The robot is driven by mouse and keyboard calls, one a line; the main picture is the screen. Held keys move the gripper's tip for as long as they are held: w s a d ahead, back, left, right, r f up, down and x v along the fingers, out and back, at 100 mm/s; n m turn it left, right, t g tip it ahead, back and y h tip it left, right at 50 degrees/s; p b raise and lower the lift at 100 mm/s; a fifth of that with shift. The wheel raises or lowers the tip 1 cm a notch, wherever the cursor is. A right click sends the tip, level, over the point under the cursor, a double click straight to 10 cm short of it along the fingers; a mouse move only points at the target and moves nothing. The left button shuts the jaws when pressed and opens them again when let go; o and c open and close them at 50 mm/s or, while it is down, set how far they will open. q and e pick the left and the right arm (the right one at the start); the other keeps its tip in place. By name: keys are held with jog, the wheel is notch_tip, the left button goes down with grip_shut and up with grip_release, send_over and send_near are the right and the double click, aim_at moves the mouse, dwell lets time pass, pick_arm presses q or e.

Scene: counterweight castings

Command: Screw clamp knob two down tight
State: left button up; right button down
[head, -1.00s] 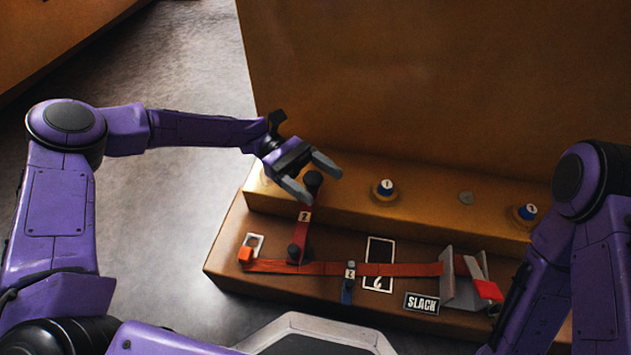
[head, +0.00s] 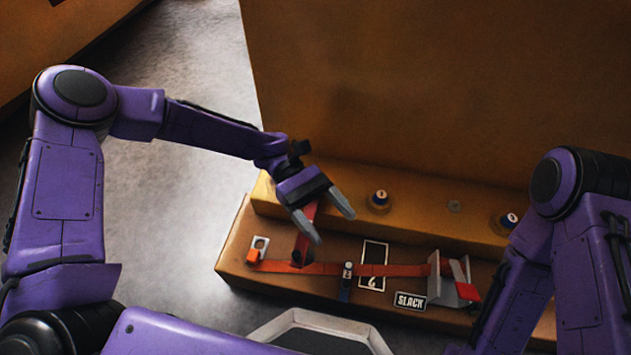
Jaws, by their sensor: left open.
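My left gripper (head: 331,229) is open, its two fingers pointing down and right over the red clamp bar (head: 303,236). Nothing shows between the fingertips. The gripper hides the bar's upper end and the dark knob there; the dark knob at the lower end (head: 298,255) shows partly beside a fingertip. I cannot tell whether the fingers touch the bar. A small dark blue clamp piece (head: 345,287) with a white tag stands on the orange strap (head: 400,270). The tag numbers are too small to read surely. My right gripper is not in view.
A white-framed marker (head: 373,266) and a SLACK plate (head: 411,301) lie by the strap. A grey bracket (head: 444,286) with a red lever stands right. Two tagged round knobs (head: 380,199) (head: 509,220) sit on the yellow ledge (head: 420,205), below a tall wall (head: 440,90).

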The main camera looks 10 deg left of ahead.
pick_arm(q)
jog(key=w+a+f+m+t+y+p, duration=0.2)
jog(key=w+a+m+t+y+p, duration=0.1)
jog(key=w+m+t+y+p, duration=0.35)
jog(key=w+a+f+m+t+y+p, duration=0.2)
jog(key=w+a+m+t+y+p, duration=0.15)
jog(key=w+m+y, duration=0.4)
jog(key=shift+h, duration=0.6)
jog(key=w+f+b, duration=0.1)
jog(key=f, duration=0.2)
jog(key=f+b, duration=0.1)
jog(key=f, duration=0.2)
jog(key=w+f+b, duration=0.1)
jog(key=f, duration=0.3)
jog(key=shift+w+d+b, duration=0.15)
jog(key=shift+w+b, duration=0.15)
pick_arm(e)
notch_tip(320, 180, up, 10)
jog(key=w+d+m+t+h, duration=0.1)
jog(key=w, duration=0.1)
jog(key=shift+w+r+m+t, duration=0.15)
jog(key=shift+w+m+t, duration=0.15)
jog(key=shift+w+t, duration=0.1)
